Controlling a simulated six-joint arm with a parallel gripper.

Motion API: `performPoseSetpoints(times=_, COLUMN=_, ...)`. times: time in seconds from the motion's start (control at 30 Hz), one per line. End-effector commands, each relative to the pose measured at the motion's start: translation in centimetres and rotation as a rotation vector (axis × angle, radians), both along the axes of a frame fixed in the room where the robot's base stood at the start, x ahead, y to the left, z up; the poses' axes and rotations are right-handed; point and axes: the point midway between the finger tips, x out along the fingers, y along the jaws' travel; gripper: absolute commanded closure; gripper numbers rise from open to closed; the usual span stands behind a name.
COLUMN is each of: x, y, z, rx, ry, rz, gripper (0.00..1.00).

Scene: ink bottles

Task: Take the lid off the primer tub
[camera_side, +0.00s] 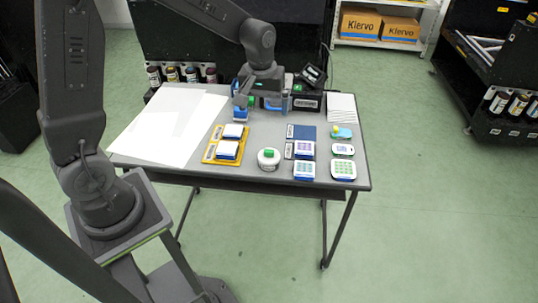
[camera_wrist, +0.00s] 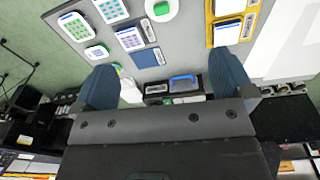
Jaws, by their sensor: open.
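The primer tub (camera_side: 269,163) is a round white tub near the table's front edge in the side view, with a green knob (camera_side: 269,153) on top. It also shows at the top edge of the wrist view as a white disc (camera_wrist: 151,11) with a green centre (camera_wrist: 162,8), partly cut off by the frame. The lid appears to be seated on it. My gripper (camera_side: 263,104) is over the back of the table, behind the tub and apart from it. In the wrist view its two blue fingers (camera_wrist: 163,68) are wide apart with nothing held between them.
A yellow tray (camera_side: 209,158) with white-topped blocks lies left of the tub. Several boxes with coloured dots (camera_side: 304,170) stand close on its right. White sheets (camera_side: 165,125) cover the table's left side. A dark crate (camera_side: 306,101) and a blue-handled case (camera_wrist: 183,84) are at the back.

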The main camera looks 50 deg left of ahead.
Motion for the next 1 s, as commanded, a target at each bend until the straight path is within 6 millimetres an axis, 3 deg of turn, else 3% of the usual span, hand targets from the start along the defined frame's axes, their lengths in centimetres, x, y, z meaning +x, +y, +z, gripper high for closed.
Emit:
performPoseSetpoints(times=0.03, x=0.7, y=0.4, z=-1.6, rx=-0.005, ry=0.027, rz=0.033, gripper=0.01)
performPoseSetpoints(times=0.2, x=2.0, y=1.1, z=-4.2, rx=-0.013, ry=0.064, rz=0.1, gripper=0.01)
performPoseSetpoints(times=0.37, x=2.1, y=1.2, z=-6.0, rx=-0.014, ry=0.075, rz=0.114, gripper=0.01)
performPoseSetpoints(times=0.7, x=2.1, y=1.2, z=-12.1, rx=-0.014, ry=0.074, rz=0.112, gripper=0.01)
performPoseSetpoints(times=1.0, x=2.2, y=1.2, z=-14.4, rx=-0.013, ry=0.073, rz=0.111, gripper=0.01)
